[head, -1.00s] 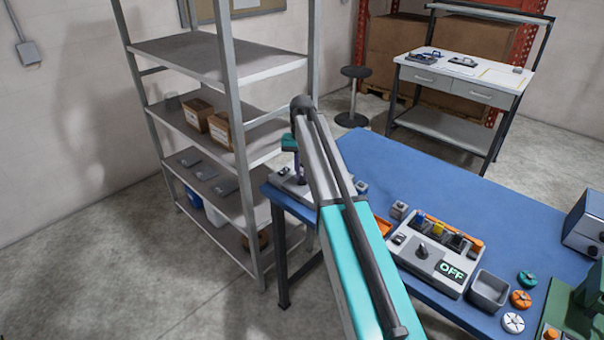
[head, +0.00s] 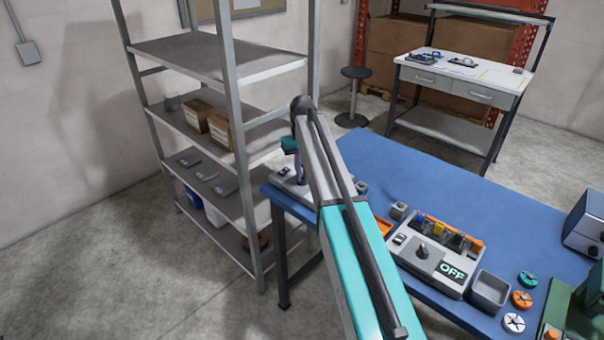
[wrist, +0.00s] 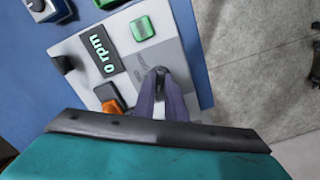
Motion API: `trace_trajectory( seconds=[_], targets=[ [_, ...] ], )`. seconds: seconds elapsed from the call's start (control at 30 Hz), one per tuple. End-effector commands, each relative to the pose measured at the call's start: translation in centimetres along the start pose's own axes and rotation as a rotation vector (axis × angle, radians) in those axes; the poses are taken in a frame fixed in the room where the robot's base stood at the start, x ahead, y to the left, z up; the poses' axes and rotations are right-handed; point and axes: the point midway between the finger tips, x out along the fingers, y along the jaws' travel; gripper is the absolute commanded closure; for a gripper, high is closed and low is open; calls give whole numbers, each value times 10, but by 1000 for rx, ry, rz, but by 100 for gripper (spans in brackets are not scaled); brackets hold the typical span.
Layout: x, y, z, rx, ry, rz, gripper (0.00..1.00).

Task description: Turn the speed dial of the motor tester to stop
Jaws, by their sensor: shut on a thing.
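The motor tester (wrist: 180,62) is a light grey box at the near left end of the blue table. In the wrist view its display (wrist: 99,56) reads 0 rpm. It has a green button (wrist: 142,28) and an orange switch (wrist: 111,107). My gripper (wrist: 160,74) points down at the panel, its purple fingers shut on the speed dial, which the fingertips mostly hide. The dial's pointer cannot be made out. In the head view, my arm covers much of the tester (head: 283,181), and my gripper (head: 299,172) shows beside the arm.
A second grey device (head: 447,276) with a black knob and a display reading OFF stands mid-table. Beside it are a grey bin (head: 489,291) and several round knobs (head: 521,299). A metal shelf rack (head: 241,160) stands close to the table's left end.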

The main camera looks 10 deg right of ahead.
Motion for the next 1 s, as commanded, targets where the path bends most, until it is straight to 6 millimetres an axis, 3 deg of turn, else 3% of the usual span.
trace_trajectory(
  seconds=[0.13, 0.17, 0.27, 0.67, 1.0],
  targets=[
    [-1, 0, -1, -2, 4, 0, 100],
    [-1, 0, -1, -2, 4, 0, 84],
    [-1, 0, -1, -2, 3, 0, 70],
    [-3, 0, 0, 0, 2, 0, 70],
    [-34, 0, 0, 0, 2, 0, 70]
  ],
)
